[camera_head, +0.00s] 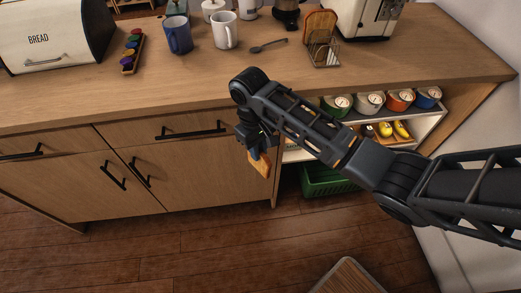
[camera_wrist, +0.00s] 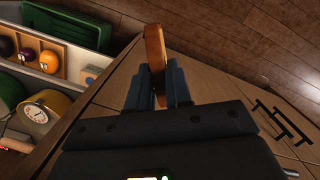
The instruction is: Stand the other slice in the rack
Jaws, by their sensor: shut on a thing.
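My gripper (camera_head: 256,152) is shut on a slice of bread (camera_head: 260,164), held in front of the cabinet and below the counter edge. In the wrist view the slice (camera_wrist: 155,52) shows edge-on between the two blue fingertips (camera_wrist: 157,82). The wire rack (camera_head: 325,54) stands on the counter at the right, beside the toaster. Another slice (camera_head: 320,26) stands upright in the rack. My gripper is below and to the left of the rack.
The cream toaster (camera_head: 368,18), a spoon (camera_head: 269,46), a white mug (camera_head: 224,32) and a blue mug (camera_head: 178,36) stand near the rack. A bread bin (camera_head: 50,38) is at the left. The front counter is clear.

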